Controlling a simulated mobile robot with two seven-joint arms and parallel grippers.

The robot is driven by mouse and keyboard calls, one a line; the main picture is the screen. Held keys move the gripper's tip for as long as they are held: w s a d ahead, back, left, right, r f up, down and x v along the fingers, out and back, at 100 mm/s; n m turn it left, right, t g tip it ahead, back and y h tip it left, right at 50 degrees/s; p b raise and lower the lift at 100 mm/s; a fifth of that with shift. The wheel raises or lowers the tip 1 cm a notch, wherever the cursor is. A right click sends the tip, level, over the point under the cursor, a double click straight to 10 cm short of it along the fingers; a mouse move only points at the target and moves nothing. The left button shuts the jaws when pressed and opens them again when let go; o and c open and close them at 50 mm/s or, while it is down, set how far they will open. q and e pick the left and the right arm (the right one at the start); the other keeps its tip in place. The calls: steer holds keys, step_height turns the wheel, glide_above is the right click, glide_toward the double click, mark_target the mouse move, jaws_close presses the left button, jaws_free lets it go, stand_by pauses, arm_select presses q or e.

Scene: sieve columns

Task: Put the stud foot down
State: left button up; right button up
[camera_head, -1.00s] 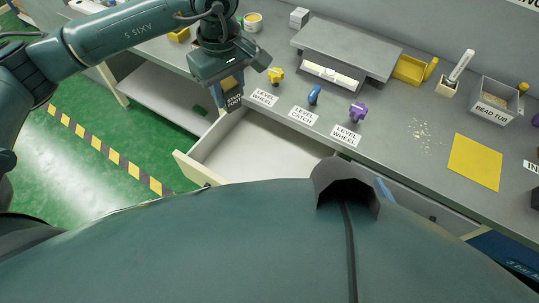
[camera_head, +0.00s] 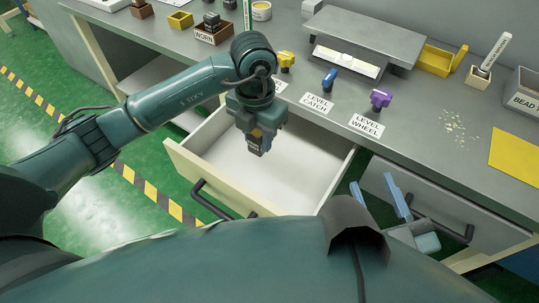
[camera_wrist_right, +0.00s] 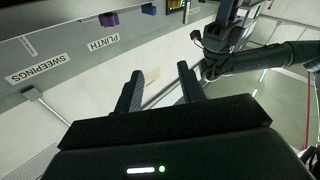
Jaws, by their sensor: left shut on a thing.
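My left gripper (camera_head: 258,125) points down over the open drawer (camera_head: 330,190), shut on the stud foot (camera_head: 254,147). The stud foot is a small dark block with pale lettering on its face, its upper part hidden by the gripper. It appears to hang above the drawer; its height over the drawer floor is hard to tell. My right gripper (camera_head: 373,184) is open and empty to the right of the drawer. Its two spread fingers also show in the right wrist view (camera_wrist_right: 160,88).
The drawer's visible floor is white and bare. A yellow mat (camera_head: 520,158) lies at right.

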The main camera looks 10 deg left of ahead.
arm_select(q)
step_height(320, 180, down, 9)
steer(key=b, duration=0.2)
steer(key=shift+r+b, duration=0.15)
steer(key=shift+b, duration=0.15)
arm_select(e)
steer(key=shift+w+a+m+y, duration=0.15)
steer(key=shift+a+m+y, duration=0.15)
steer(key=shift+m, duration=0.1)
steer(key=shift+f, duration=0.1)
arm_select(q)
steer(key=o, duration=0.6)
steer(key=shift+f, duration=0.2)
steer(key=o, duration=0.5)
steer(key=shift+c, duration=0.2)
steer(key=shift+r, duration=0.1)
arm_select(e)
steer(key=shift+r, duration=0.25)
arm_select(q)
steer(key=shift+r, duration=0.35)
step_height(320, 180, up, 11)
steer(key=p, duration=0.4)
steer(key=shift+f, duration=0.2)
steer(key=shift+r, duration=0.5)
arm_select(e)
steer(key=shift+d+f+n+h, duration=0.3)
steer(key=shift+d+h, duration=0.2)
steer(key=shift+h, duration=0.1)
